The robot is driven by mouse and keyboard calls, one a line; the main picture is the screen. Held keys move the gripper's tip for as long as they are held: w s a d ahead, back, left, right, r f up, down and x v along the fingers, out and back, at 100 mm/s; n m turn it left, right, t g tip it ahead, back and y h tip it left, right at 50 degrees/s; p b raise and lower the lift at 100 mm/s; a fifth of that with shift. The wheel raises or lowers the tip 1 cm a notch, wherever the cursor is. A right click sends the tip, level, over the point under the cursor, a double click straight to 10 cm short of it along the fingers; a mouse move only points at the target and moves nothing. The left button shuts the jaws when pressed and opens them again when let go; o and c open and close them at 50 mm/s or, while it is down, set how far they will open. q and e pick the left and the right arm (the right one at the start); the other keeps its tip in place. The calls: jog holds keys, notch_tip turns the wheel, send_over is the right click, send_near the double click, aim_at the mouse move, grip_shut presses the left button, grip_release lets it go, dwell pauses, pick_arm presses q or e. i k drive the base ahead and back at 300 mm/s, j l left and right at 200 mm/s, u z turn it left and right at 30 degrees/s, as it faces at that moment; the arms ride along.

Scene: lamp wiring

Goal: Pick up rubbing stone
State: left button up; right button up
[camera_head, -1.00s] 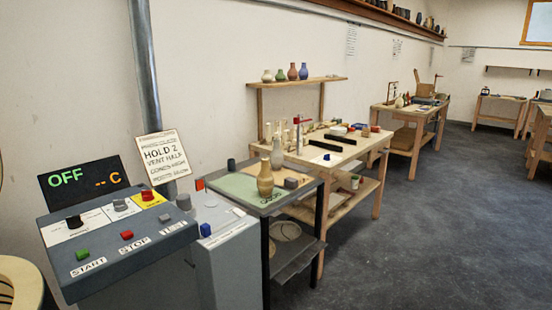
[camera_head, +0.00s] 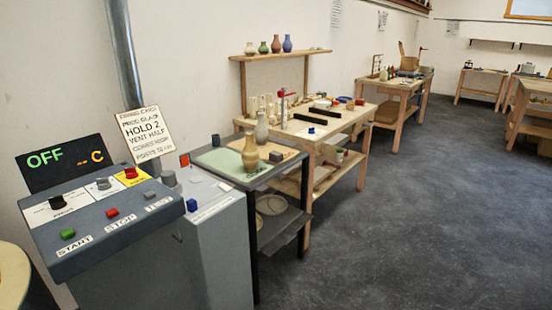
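No thing in view can be told for sure as the rubbing stone. A small grey-brown block (camera_head: 276,156) lies on the dark-framed table (camera_head: 262,175), right of a tan vase (camera_head: 250,154). Long black bars (camera_head: 304,118) and small coloured blocks lie on the wooden workbench (camera_head: 345,128) behind it; they are too small to tell apart. Neither of my grippers is in view.
A grey control panel (camera_head: 105,222) with buttons and an "OFF" display (camera_head: 62,160) stands at the near left. A shelf (camera_head: 280,54) holds several small vases. More benches (camera_head: 402,88) stand farther back. The dark floor (camera_head: 400,230) at right is clear.

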aim_at(274, 156)
jog(key=i+l+u, duration=0.1)
jog(key=u, duration=0.5)
jog(key=i+l+u, duration=0.15)
jog(key=l, duration=0.2)
jog(key=i+l+u, duration=0.15)
jog(key=l, duration=0.2)
jog(key=i+l+u, duration=0.15)
jog(key=l, duration=0.2)
jog(key=i+l+u, duration=0.15)
jog(key=l, duration=0.25)
jog(key=i+l+u, duration=0.15)
jog(key=l, duration=0.2)
jog(key=l+u, duration=0.15)
jog(key=l, duration=0.25)
jog(key=i, duration=0.05)
